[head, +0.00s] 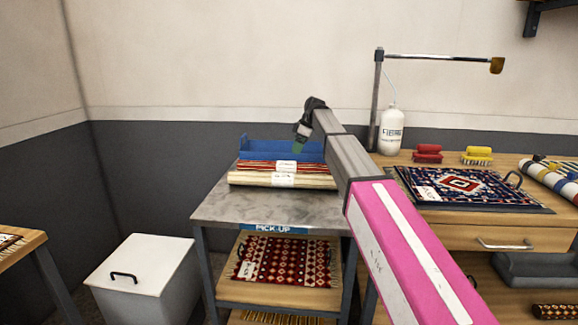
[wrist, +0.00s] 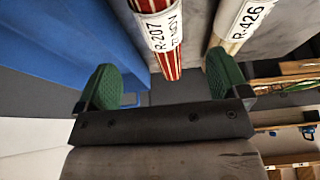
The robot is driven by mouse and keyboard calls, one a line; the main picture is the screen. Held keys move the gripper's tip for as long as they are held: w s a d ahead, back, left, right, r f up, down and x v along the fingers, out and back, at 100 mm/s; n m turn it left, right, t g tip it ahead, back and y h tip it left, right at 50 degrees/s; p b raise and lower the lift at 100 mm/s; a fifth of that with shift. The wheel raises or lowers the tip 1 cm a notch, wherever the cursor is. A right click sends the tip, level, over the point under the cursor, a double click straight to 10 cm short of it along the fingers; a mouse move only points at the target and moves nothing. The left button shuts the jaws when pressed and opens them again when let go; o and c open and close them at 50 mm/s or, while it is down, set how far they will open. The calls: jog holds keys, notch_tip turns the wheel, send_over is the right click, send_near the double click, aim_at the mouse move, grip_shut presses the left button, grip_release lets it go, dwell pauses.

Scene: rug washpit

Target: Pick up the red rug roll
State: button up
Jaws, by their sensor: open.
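The red rug roll (head: 258,166), red with pale stripes and a white tag, lies on the grey pick-up table (head: 217,207) behind a cream roll (head: 315,181). In the wrist view the red roll (wrist: 172,63), tagged R-207, has its near end in line with the gap between my fingers. The cream roll (wrist: 227,22), tagged R-426, lies to its right, near the right finger. My gripper (wrist: 164,82) is open with green finger pads and nothing between them gripped. In the head view my gripper (head: 300,143) is above the rolls, toward their right end.
A blue upright piece (head: 255,149) stands directly behind the red roll and lines the left side in the wrist view (wrist: 60,50). A patterned rug (head: 285,262) lies on the shelf below. A white lidded bin (head: 145,267) stands left; a wooden bench (head: 470,222) stands right.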

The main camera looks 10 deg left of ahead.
aim_at(288, 165)
jog(key=shift+w+a+f, duration=0.1)
jog(key=shift+a+f, duration=0.05)
jog(key=shift+f, duration=0.05)
jog(key=x, duration=1)
jog(key=shift+a+f, duration=0.1)
jog(key=shift+a, duration=0.1)
jog(key=c, duration=1.3)
